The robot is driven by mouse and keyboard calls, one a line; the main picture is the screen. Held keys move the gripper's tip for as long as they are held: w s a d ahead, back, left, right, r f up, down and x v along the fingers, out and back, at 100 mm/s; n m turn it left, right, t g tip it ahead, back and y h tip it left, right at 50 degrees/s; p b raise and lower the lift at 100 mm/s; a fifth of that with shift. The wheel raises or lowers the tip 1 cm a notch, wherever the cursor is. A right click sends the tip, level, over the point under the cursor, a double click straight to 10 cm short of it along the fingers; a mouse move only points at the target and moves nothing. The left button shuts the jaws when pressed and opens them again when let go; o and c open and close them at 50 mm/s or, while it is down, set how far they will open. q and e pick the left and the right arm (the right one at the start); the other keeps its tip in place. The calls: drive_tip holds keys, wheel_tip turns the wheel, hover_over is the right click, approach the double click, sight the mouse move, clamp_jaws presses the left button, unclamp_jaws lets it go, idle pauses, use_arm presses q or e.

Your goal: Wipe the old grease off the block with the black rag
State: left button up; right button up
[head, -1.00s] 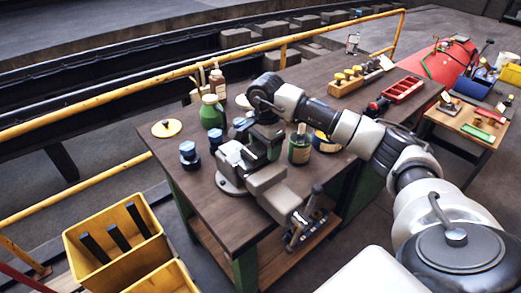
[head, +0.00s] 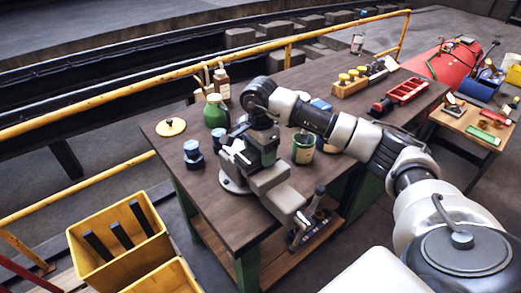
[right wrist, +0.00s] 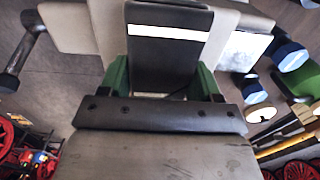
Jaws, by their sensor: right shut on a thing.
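The green block (head: 269,156) is clamped upright in the grey vise (head: 270,178) on the brown workbench. My right gripper (head: 262,122) is directly over the block, pointing down, and shut on a dark thing that seems to be the black rag. Grease cannot be made out either. My left gripper is not in view.
Blue-capped jars (head: 193,154), a green bottle (head: 215,111) and a green tin (head: 303,148) stand close around the vise. A yellow lid (head: 171,127) lies at the bench's left. A yellow rail (head: 190,68) runs behind. Yellow bins (head: 122,243) stand at front left.

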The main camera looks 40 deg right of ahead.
drive_tip(key=shift+w+d+r+p, duration=0.1)
drive_tip(key=shift+d+r+p, duration=0.15)
drive_tip(key=shift+r+p, duration=0.65)
drive_tip(key=shift+s+d+r+p, duration=0.1)
drive_tip(key=shift+d+r+p, duration=0.2)
drive_tip(key=shift+r, duration=1.1)
drive_tip(key=shift+w+d+r+p, duration=0.1)
drive_tip(key=shift+d+r+p, duration=0.1)
drive_tip(key=shift+r+p, duration=0.7)
drive_tip(key=shift+r+b, duration=0.25)
drive_tip(key=shift+b, duration=0.1)
